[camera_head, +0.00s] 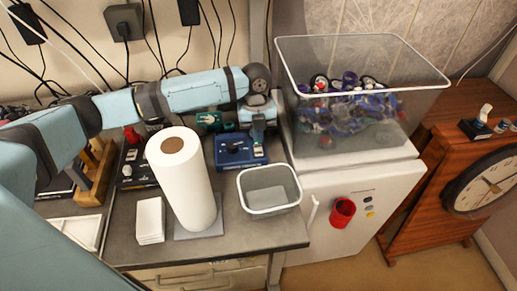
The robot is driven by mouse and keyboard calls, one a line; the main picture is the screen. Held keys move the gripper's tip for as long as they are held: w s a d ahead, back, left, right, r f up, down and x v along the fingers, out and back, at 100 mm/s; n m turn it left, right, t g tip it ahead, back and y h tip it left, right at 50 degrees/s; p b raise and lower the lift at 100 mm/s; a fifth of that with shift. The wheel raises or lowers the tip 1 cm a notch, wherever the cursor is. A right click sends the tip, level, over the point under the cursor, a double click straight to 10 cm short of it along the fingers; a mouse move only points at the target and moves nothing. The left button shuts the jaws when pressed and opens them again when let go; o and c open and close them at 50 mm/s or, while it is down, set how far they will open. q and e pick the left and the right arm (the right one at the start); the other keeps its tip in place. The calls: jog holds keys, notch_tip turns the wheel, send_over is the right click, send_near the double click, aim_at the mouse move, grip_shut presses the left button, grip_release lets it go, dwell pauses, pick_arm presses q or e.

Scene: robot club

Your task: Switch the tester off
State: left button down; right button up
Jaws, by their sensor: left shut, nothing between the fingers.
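A small blue box (233,152) with dark parts on its top, which looks like the tester, lies on the grey workbench behind the white bin. My left arm reaches in from the left across the back of the bench. My left gripper (257,135) points down at the box's right end, shut and empty. Whether it touches the box I cannot tell. The gripper hides part of the box's right side, and the switch's position is too small to read. My right gripper is not in view.
A paper towel roll (186,185) stands in front, left of the box, with a stack of white napkins (151,220) beside it. An empty white bin (269,190) is at the bench's front right. A clear tub (365,110) of bottle waste stands on a white cabinet (350,190) to the right.

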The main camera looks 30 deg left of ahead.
aim_at(257, 146)
pick_arm(q)
jog(key=shift+f, duration=1.2)
dwell(0.5)
notch_tip(257, 146, up, 7)
jog(key=p, duration=0.7)
jog(key=shift+r, duration=0.1)
dwell(0.3)
